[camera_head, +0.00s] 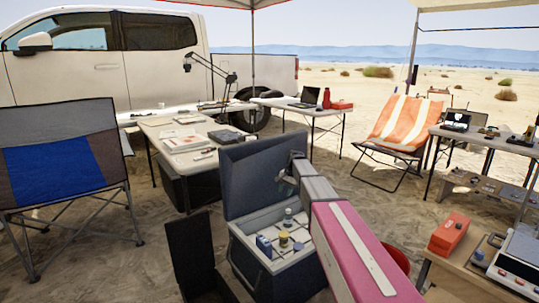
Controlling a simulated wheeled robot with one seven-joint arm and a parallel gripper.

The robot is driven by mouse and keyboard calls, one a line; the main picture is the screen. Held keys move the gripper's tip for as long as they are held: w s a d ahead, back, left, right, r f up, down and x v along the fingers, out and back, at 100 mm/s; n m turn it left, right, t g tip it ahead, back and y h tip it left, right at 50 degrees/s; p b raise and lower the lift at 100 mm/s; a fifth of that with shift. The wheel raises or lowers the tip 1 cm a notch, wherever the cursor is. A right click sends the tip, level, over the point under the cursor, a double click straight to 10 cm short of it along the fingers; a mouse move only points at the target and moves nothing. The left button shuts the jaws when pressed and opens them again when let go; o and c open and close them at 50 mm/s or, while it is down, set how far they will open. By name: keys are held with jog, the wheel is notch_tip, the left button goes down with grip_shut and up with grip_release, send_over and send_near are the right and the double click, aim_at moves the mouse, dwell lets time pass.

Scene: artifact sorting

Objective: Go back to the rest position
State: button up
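My pink and grey arm reaches in from the lower right. My gripper (287,184) is at its far end, in front of the raised lid and above an open cooler box (245,262). The gripper is small and partly hidden by the arm, so I cannot see its fingers clearly or whether it holds anything. Inside the box are a blue item (264,246), a yellow-topped item (284,239) and a small silver-grey item (288,217). My arm hides the box's right part.
A folding table (155,130) with papers stands behind the box. A blue-grey chair (60,165) is at left and an orange striped chair (401,125) at right. A bench at lower right bears a red box (450,235). Sandy ground lies between the left chair and the box.

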jog(key=s+d+f+n+h, duration=0.1)
jog(key=s+d+f+n, duration=0.1)
jog(key=s, duration=1)
jog(key=s+d+f+n+h, duration=0.1)
jog(key=s+d+f, duration=0.4)
jog(key=s, duration=0.7)
jog(key=s+d+f+n+h, duration=0.1)
jog(key=s+d+f, duration=0.3)
jog(key=s, duration=0.8)
jog(key=shift+f+n, duration=0.9)
jog(key=shift+d, duration=0.1)
